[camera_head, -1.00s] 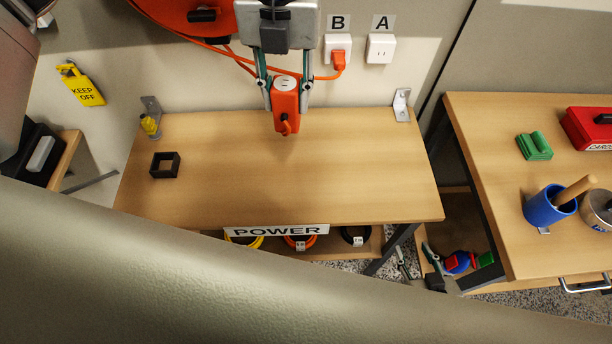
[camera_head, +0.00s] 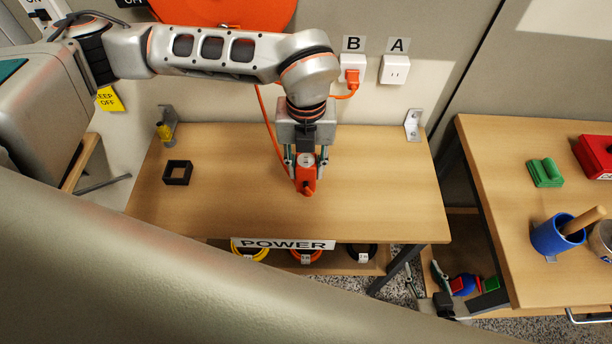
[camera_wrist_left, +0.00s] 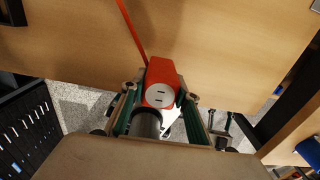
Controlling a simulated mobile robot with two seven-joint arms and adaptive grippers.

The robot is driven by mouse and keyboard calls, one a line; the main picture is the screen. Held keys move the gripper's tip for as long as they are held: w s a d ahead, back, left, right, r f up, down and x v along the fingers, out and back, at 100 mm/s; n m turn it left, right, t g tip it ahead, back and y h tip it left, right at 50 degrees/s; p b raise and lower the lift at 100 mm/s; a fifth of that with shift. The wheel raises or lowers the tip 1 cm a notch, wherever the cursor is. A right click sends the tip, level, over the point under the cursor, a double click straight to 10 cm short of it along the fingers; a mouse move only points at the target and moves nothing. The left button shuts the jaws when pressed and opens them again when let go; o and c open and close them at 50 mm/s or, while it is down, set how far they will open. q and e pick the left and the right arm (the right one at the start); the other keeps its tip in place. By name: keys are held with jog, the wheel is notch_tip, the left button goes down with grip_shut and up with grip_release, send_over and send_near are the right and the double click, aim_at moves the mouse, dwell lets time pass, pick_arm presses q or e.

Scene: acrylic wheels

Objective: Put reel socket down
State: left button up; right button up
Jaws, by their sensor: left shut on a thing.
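The reel socket (camera_head: 307,183) is an orange-red block with a pale round outlet face and an orange cord. My left gripper (camera_head: 306,165) points down over the middle of the wooden power table (camera_head: 240,205) and is shut on the socket. In the left wrist view the socket (camera_wrist_left: 161,76) sits between the two fingers, its outlet face toward the camera. I cannot tell whether its underside touches the tabletop. My right gripper (camera_head: 425,277) is low beside the table's right leg, fingers apart and empty.
A black square holder (camera_head: 178,172) stands on the table's left side. An orange plug (camera_head: 352,77) is in wall outlet B; outlet A (camera_head: 396,70) is empty. The tabletop around the socket is clear. The right table holds a blue cup (camera_head: 556,238) and a green block (camera_head: 545,172).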

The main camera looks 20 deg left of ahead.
aim_at(306, 180)
pick_arm(q)
notch_tip(306, 180, down, 5)
jog(key=shift+r, duration=0.1)
dwell(0.3)
jog(key=shift+f, duration=0.2)
jog(key=o, duration=1.2)
jog(key=shift+r, duration=0.15)
